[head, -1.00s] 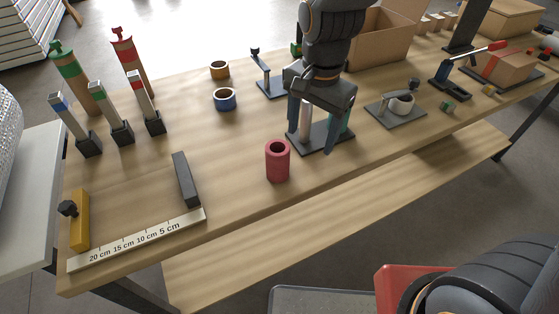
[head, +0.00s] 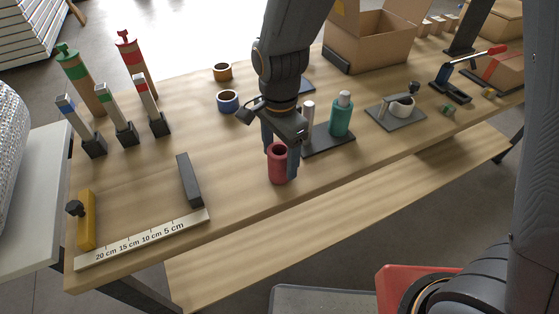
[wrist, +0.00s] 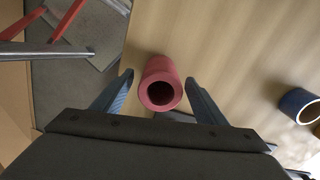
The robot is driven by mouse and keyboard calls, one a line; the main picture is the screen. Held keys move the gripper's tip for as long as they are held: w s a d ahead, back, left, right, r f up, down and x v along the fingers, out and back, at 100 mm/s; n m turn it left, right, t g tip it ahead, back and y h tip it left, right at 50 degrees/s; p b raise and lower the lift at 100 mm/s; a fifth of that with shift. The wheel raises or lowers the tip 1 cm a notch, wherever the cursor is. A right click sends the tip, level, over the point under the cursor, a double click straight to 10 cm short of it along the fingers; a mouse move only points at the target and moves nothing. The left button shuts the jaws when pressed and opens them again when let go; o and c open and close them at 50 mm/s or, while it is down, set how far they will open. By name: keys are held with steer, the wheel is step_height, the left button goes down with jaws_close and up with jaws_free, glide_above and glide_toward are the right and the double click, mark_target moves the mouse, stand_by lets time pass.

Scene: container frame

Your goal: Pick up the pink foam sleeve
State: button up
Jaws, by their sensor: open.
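The pink foam sleeve (head: 278,165) is a hollow reddish-pink tube standing upright on the wooden table, near its front edge. In the wrist view the sleeve (wrist: 160,84) lies between the two fingers, with its open end facing the camera. My gripper (head: 281,158) is lowered at the sleeve in the head view, one finger behind it on the left and one on its right. In the wrist view my gripper (wrist: 159,80) is open, with a visible gap between each finger and the sleeve.
A dark base (head: 328,142) with a metal post and a teal bottle (head: 341,115) stands close to the right. A dark block (head: 189,180) and a ruler strip (head: 142,240) lie left. Table between is clear.

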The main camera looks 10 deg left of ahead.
steer(key=shift+f, duration=1)
steer(key=c, duration=1.1)
steer(key=shift+r, duration=0.15)
